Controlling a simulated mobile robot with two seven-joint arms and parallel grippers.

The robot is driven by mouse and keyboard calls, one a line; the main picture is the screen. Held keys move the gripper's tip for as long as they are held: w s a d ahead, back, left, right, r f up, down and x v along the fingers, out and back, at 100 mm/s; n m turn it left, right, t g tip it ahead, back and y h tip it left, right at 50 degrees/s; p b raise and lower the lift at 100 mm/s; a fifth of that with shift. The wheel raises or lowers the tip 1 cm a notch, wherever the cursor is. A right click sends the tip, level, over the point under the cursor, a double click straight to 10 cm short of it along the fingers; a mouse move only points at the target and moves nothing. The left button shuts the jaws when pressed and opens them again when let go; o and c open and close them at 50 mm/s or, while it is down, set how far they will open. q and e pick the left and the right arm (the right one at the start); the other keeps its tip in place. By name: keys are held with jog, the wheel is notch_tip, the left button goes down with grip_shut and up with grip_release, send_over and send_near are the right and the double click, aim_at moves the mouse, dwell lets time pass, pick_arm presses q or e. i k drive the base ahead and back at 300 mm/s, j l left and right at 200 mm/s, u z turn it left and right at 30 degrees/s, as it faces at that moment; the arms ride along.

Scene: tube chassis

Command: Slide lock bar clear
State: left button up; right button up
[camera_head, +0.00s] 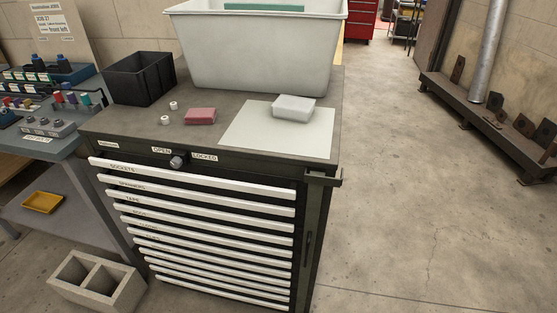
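A dark tool cabinet (320,150) stands in the middle with several white-fronted drawers. A dark green upright bar (312,215) runs down the right of the drawer fronts; it looks like the lock bar. A bracket (325,179) sits at its top and sticks out past the cabinet's right corner. A slim dark handle (308,238) shows on the bar. A round knob (178,161) sits between the labels OPEN and LOCKED; its exact setting is hard to tell. The drawers look shut. Neither of my grippers is in view.
On the cabinet top are a large grey tub (255,55), a black bin (140,80), a red block (200,116) and a pale box (293,108) on a light sheet (250,135). The floor (430,200) to the right is clear.

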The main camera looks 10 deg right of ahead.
aim_at(315, 193)
jog(key=i+j+z, duration=0.15)
jog(key=j+z, duration=0.3)
jog(key=j, duration=1)
jog(key=j+z, duration=0.45)
jog(key=j, duration=1)
